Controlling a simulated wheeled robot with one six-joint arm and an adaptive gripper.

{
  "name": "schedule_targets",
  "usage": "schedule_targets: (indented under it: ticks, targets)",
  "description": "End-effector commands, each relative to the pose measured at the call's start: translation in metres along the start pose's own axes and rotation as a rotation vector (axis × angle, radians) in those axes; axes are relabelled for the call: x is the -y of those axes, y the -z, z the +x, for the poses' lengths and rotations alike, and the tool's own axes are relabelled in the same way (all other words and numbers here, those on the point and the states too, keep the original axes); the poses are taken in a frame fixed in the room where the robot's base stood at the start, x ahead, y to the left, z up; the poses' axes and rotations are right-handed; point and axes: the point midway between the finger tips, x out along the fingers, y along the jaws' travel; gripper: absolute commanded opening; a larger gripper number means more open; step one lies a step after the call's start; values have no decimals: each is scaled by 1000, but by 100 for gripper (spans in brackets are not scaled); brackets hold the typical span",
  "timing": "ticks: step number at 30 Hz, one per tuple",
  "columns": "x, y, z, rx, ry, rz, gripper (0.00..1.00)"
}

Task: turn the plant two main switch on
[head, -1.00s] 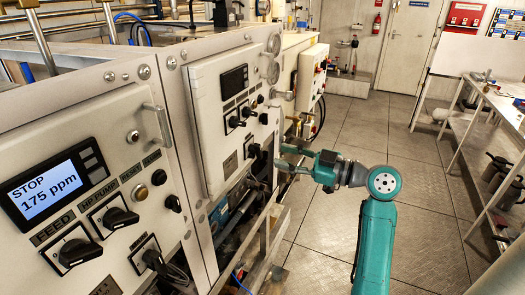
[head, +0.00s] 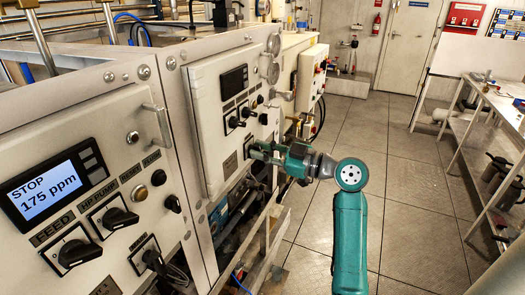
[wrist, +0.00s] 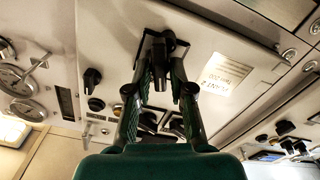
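The plant two panel (head: 212,90) is the pale cabinet front in the middle left of the head view. In the wrist view a black rotary switch (wrist: 168,40) on a dark square plate sits just beyond my fingertips, beside a white label (wrist: 227,74) that seems to read "PLANT 2".
Several other black knobs (head: 236,121) sit above my gripper on the same panel. The nearer panel has a display (head: 52,190) reading "STOP 175 ppm" and more knobs. A metal frame rail (head: 262,235) runs below. The floor (head: 400,190) to the right is open.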

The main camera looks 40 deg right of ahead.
Motion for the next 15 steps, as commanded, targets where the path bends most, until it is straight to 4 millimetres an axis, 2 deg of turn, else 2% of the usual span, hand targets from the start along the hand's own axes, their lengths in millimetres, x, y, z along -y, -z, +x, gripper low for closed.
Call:
schedule_targets:
  ticks: [7,15]
  targets:
    - [0,0,0,0,0,25,0]
    - [-1,0,0,0,0,253,0]
